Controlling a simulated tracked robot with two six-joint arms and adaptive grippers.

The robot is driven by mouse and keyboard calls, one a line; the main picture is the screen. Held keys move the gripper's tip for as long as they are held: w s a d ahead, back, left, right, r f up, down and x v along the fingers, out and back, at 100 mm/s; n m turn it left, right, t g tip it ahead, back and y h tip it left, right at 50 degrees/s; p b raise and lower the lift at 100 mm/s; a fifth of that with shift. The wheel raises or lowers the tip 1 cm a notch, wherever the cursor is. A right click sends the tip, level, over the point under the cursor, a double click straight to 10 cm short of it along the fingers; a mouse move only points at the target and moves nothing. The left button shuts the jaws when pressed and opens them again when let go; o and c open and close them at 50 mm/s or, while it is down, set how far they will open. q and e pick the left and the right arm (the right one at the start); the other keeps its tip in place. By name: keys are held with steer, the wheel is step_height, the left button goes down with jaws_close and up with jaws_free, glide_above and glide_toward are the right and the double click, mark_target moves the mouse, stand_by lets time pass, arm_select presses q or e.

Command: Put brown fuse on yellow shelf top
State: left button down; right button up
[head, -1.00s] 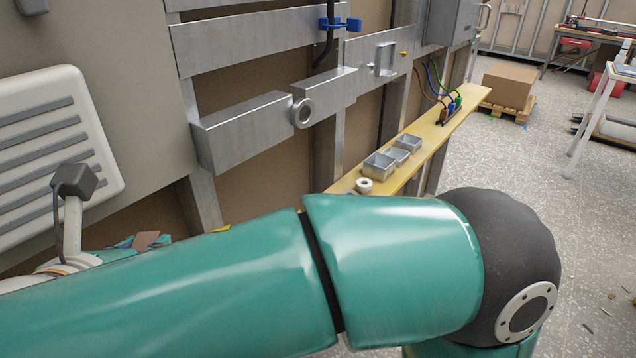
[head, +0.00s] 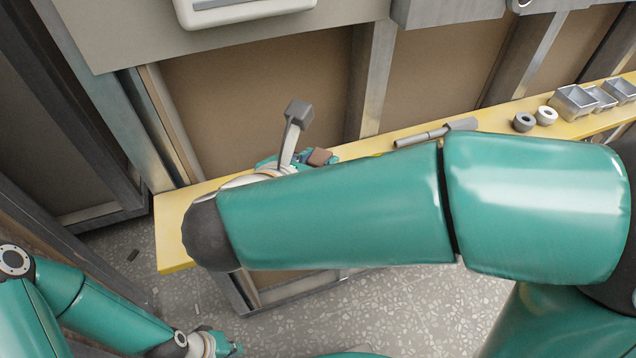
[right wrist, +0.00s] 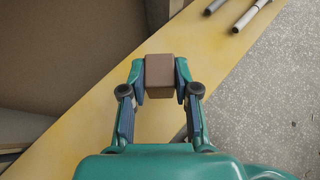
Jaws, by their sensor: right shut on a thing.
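The brown fuse (right wrist: 160,73), a small block, is between the fingertips of my right gripper (right wrist: 160,80) in the right wrist view. My right gripper is shut on it. In the head view the fuse (head: 320,157) shows at the tip of my right gripper (head: 312,158), by the back edge of the yellow shelf (head: 172,235). The fuse appears over the yellow top in the wrist view; I cannot tell whether it touches it. My right arm hides much of the shelf. My left gripper (head: 226,345) is low at the bottom left, and its fingers are too small to read.
A grey hand tool (head: 420,137) lies on the shelf right of the fuse. Further right are a dark ring roll (head: 523,122), a white ring roll (head: 547,116) and metal bins (head: 575,101). The shelf's left end is bare. Wall panels stand behind it.

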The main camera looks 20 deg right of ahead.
step_height(320, 180, down, 4)
steer(key=shift+f+b, duration=0.25)
steer(key=shift+b, duration=0.45)
steer(key=o, duration=0.9)
steer(key=shift+o, duration=0.2)
